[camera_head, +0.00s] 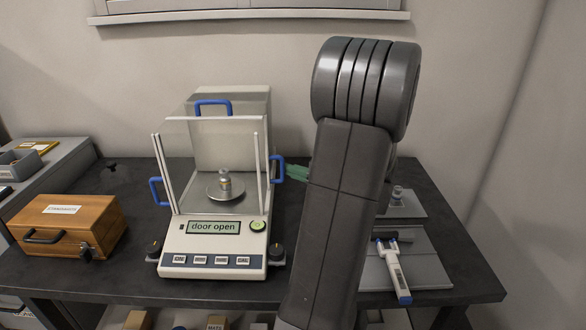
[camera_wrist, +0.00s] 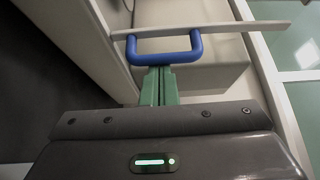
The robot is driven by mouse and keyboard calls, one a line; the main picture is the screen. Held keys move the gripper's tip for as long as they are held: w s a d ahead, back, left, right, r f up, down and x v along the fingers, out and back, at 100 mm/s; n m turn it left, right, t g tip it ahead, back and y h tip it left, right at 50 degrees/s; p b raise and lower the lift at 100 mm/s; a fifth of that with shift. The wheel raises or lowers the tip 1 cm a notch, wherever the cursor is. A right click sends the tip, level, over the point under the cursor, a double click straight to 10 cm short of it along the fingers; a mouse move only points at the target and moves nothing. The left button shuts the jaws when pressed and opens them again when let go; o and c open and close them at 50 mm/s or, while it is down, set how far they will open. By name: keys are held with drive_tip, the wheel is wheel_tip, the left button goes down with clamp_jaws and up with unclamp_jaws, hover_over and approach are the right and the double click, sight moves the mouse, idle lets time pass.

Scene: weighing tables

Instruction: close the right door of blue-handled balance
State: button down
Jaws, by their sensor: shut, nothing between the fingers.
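The blue-handled balance (camera_head: 212,258) stands on the dark table, with a glass chamber and a display reading "door open". Its right door's blue handle (camera_head: 278,170) sits farther back than the left door's blue handle (camera_head: 155,191), so the right door looks slid partly back. In the wrist view the right handle (camera_wrist: 163,59) is a U-shaped bar on the door's edge. My gripper (camera_head: 297,172) is shut and empty. Its green fingertips (camera_wrist: 159,72) are at the outer side of the handle bar, touching or almost touching it. My arm hides the table right of the balance.
A small metal weight (camera_head: 225,182) stands on the balance's pan. A wooden case (camera_head: 66,226) is at left. Right of my arm are another weight (camera_head: 397,195) on a grey plate and a white handheld tool (camera_head: 397,272). A wall (camera_head: 330,25) rises behind the table.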

drive_tip(key=s+b, duration=0.2)
drive_tip(key=s, duration=0.7)
drive_tip(key=shift+s, duration=0.3)
